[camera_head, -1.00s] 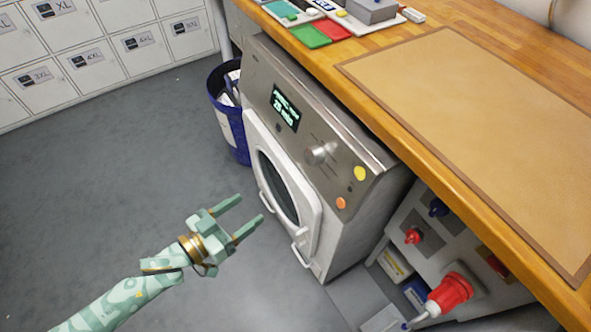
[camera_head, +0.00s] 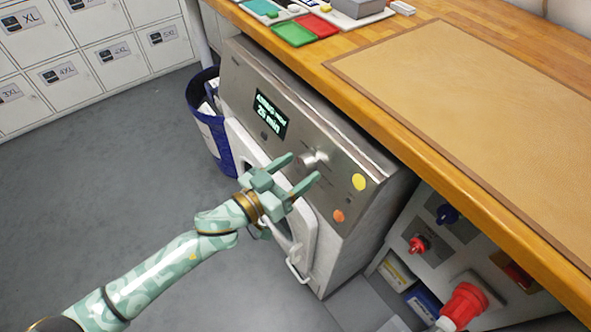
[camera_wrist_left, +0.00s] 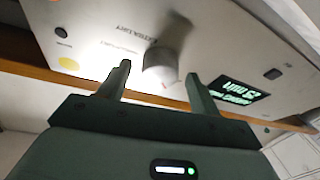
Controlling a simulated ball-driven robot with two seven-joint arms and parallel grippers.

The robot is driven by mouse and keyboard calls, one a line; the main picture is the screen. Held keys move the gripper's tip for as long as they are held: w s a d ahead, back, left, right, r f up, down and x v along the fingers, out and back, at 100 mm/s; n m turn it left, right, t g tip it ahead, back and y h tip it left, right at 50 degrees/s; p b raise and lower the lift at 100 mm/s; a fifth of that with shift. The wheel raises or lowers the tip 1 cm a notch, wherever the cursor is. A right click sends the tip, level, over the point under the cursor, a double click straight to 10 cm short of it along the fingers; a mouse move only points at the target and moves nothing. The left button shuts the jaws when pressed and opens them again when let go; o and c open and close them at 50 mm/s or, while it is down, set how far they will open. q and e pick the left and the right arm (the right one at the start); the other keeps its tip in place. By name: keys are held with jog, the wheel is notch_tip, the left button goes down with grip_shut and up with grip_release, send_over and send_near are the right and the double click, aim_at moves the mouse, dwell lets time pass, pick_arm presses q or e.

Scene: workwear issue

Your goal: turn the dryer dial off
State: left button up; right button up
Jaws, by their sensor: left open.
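The dryer (camera_head: 345,222) stands under the wooden counter, its steel panel tilted in view. Its silver dial (camera_head: 315,159) sits mid-panel, right of a lit display (camera_head: 271,117) that reads about 25 min. My left gripper (camera_head: 305,168) is open and empty, with its fingers pointing at the dial. In the left wrist view the dial (camera_wrist_left: 163,66) shows just beyond and between the two open fingertips (camera_wrist_left: 158,72); no contact is clear. The gripper and forearm hide part of the dryer door. My right gripper is not in view.
A yellow button (camera_head: 359,182) and an orange button (camera_head: 338,216) are on the panel right of the dial. The counter edge (camera_head: 400,128) overhangs above the panel. A blue bin (camera_head: 212,130) stands left of the dryer, and a socket panel (camera_head: 440,240) is at right.

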pick_arm(q)
jog(key=shift+w+d, duration=0.1)
jog(key=c, duration=0.8)
jog(key=shift+c, duration=0.9)
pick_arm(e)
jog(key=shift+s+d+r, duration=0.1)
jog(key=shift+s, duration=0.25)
